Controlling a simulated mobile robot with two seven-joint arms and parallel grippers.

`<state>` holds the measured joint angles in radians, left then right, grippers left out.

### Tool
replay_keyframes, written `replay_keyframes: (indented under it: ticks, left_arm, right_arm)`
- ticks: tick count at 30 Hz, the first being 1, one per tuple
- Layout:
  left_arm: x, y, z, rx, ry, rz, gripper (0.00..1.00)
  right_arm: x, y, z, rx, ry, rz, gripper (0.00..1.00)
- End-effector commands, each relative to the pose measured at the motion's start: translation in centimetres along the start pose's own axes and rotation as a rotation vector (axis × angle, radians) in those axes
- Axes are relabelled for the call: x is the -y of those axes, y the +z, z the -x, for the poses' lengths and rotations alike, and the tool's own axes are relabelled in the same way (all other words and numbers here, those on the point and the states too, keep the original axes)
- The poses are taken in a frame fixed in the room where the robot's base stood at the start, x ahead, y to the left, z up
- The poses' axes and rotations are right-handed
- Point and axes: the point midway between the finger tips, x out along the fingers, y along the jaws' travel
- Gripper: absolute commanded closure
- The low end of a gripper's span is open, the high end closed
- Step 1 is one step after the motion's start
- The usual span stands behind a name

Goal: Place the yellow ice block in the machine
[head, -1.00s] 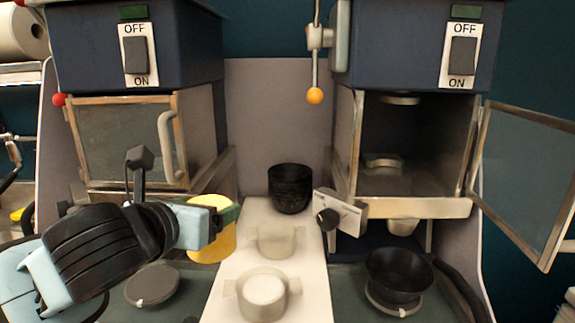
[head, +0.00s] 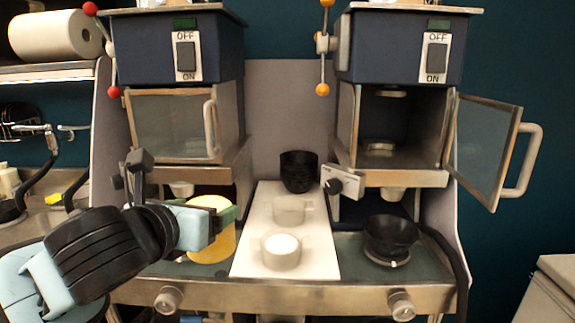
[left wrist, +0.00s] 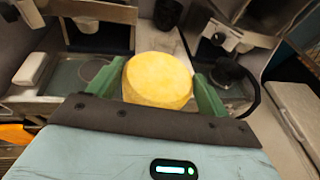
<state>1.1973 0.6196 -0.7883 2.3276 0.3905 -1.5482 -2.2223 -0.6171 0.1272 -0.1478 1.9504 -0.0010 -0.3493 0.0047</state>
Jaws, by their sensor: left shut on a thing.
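The yellow ice block (head: 210,246) is a thick pale-yellow round block. My left gripper (head: 226,214) is shut on it and holds it in front of the left machine; the left wrist view shows the block (left wrist: 157,80) between the green fingers. The left machine (head: 145,52) has its glass door (head: 175,125) shut. The right machine (head: 390,55) has its chamber (head: 405,125) open, with its glass door (head: 487,150) swung out to the right. A round metal piece (head: 380,147) sits inside the chamber. My right gripper is not in view.
A white board (head: 250,250) between the machines carries two clear cups (head: 281,252) and a black cup (head: 299,172). A black bowl (head: 391,236) stands below the right machine. The open door and its handle (head: 528,160) jut outward at right.

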Motion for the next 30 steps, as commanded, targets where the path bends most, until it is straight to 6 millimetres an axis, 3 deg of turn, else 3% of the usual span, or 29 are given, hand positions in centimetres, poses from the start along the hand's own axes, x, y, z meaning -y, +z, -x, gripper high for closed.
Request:
replay_keyframes:
  ticks: [15, 24, 30]
  left_arm:
    - [-4.2, -11.3, -4.0, -0.013, 0.128, 0.039, 0.66]
    - [-6.3, -18.3, -4.0, -0.009, 0.191, 0.057, 0.66]
    - [-7.1, -21.1, -3.6, -0.006, 0.210, 0.063, 0.66]
  right_arm:
    - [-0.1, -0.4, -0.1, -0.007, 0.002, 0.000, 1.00]
    - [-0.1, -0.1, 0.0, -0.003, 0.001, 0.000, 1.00]
    - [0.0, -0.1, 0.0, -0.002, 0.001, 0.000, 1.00]
